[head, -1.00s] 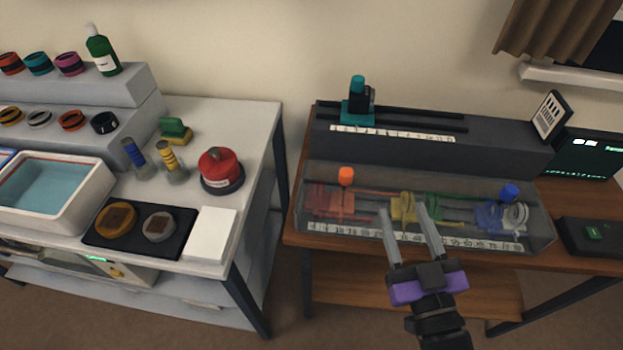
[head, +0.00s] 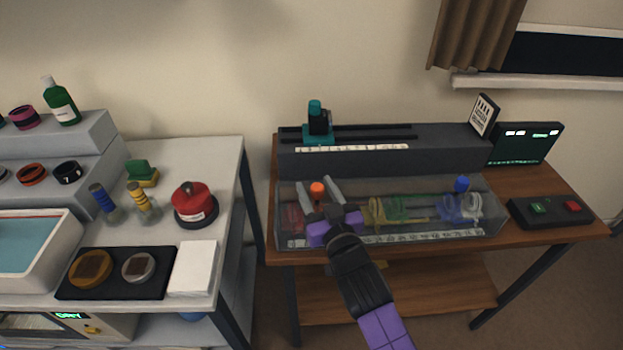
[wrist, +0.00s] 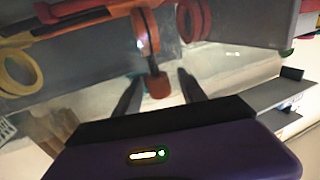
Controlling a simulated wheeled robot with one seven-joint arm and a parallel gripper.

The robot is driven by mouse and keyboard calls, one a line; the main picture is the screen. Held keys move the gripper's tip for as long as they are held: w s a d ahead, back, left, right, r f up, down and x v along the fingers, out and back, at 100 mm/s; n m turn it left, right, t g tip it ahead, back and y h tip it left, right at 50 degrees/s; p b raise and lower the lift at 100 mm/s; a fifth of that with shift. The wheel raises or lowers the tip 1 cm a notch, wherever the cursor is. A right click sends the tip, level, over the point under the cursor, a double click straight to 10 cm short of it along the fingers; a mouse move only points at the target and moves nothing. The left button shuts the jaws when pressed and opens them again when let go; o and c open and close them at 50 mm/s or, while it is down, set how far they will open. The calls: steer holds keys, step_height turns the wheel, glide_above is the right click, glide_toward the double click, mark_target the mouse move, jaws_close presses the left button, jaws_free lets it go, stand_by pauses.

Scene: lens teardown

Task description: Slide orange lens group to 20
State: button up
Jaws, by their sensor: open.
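The orange knob (head: 317,188) of the orange lens group stands up at the left part of the clear-walled rail box (head: 490,208). My gripper (head: 316,183) is open, with its two fingers on either side of the knob. In the wrist view the orange knob (wrist: 158,85) shows between the dark fingertips (wrist: 158,80), with gaps on both sides. The orange carriage is mostly hidden behind my gripper in the head view. The white number scale (head: 425,237) runs along the box's front; its left part is covered and the figures are too small to read.
Yellow (head: 376,211), green (head: 405,208) and blue (head: 460,207) groups sit farther right in the box. A dark bench (head: 440,155) with a teal-based device (head: 318,125) stands behind. A button box (head: 550,210) is at right. A separate white table (head: 215,165) stands left.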

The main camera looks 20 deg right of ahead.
steer(key=shift+w+d, duration=0.15)
steer(key=shift+w, duration=1.15)
jaws_close()
stand_by(0.5)
